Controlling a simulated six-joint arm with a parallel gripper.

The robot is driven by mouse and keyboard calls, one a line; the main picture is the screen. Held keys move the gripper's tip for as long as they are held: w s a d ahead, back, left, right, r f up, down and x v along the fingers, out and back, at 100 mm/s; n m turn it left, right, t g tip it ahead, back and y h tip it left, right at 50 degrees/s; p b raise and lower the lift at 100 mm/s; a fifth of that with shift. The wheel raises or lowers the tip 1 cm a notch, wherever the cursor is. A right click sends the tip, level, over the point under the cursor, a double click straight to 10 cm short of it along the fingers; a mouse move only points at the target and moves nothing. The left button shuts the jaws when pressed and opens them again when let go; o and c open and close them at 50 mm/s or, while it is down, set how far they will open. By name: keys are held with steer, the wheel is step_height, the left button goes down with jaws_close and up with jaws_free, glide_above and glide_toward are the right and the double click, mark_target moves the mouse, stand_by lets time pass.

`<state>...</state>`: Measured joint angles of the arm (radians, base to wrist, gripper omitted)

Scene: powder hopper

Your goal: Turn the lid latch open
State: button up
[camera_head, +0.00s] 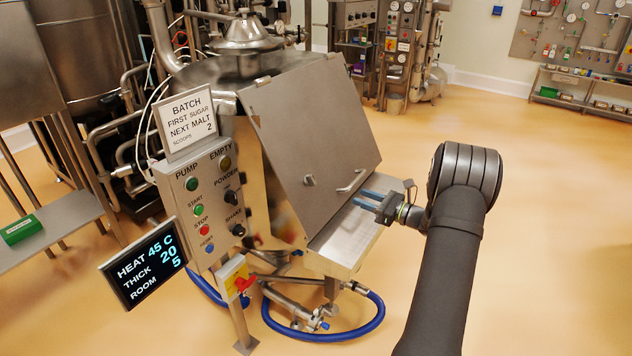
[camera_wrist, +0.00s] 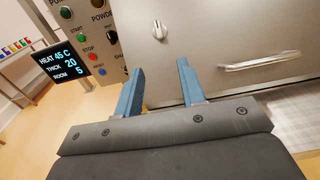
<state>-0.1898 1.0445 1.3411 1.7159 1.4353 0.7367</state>
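The hopper lid (camera_head: 315,140) is a flat grey metal panel, sloping and closed over the hopper front. The lid latch (camera_head: 309,181) is a small metal knob on the lid's lower part, left of the bar handle (camera_head: 351,182). In the wrist view the latch (camera_wrist: 160,31) stands upright above and between my fingers, with the handle (camera_wrist: 266,64) to its right. My gripper (camera_head: 366,200) has blue fingers spread apart with nothing between them. It is right of the latch and apart from it; it also shows in the wrist view (camera_wrist: 159,82).
A control panel (camera_head: 208,205) with buttons and knobs stands left of the lid, with a display (camera_head: 144,264) below it. A steel shelf (camera_head: 343,237) juts out under the lid. A blue hose (camera_head: 372,325) loops near the floor. The floor at right is clear.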

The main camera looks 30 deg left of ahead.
mark_target(315, 180)
steer(key=a, duration=1.7)
steer(key=shift+s+a+r, duration=0.1)
steer(key=shift+a, duration=0.2)
steer(key=shift+c, duration=0.5)
steer(key=c, duration=0.5)
